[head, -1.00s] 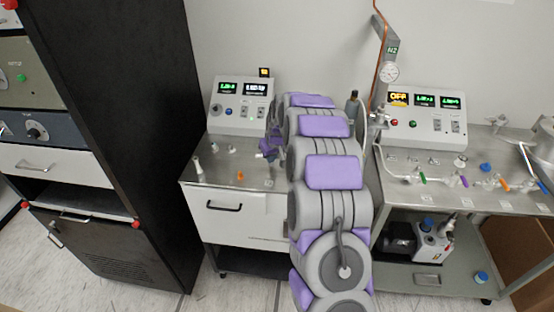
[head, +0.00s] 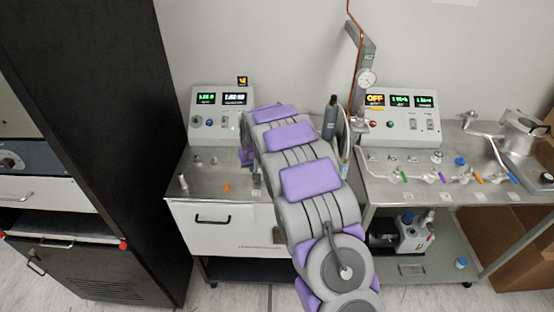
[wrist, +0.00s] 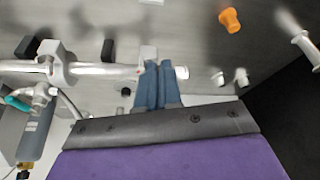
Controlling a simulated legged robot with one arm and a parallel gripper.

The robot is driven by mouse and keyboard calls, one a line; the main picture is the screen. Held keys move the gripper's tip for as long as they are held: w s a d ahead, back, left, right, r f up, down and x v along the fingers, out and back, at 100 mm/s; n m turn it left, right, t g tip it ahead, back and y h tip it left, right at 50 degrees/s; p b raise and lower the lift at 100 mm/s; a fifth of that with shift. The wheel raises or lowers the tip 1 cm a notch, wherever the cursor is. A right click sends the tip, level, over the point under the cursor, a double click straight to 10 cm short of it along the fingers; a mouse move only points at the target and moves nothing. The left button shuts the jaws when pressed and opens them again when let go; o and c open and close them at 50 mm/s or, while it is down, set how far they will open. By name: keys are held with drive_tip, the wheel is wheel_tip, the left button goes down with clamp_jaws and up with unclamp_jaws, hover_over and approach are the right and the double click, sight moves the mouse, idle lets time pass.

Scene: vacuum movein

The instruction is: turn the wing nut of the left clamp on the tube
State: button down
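In the wrist view a pale horizontal tube (wrist: 105,69) runs in from the left and ends near my gripper (wrist: 159,66). The gripper's two blue fingers are close together over the tube's right end, with a thin light sliver between them. I cannot tell whether they hold anything. A grey clamp block (wrist: 56,66) sits around the tube further left. No wing nut can be made out for certain; the fingers may hide it. In the head view my arm covers the gripper and the tube.
In the wrist view an orange piece (wrist: 230,20) and a white fitting (wrist: 298,35) are on the metal top. In the head view, a bench with a drawer (head: 215,225) stands beside a black cabinet (head: 90,120). A second bench with glassware (head: 430,178) is at right.

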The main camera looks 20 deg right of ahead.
drive_tip(key=shift+d+p, duration=0.15)
drive_tip(key=shift+p, duration=0.35)
idle(0.8)
drive_tip(key=shift+d+f, duration=0.1)
drive_tip(key=shift+d, duration=0.35)
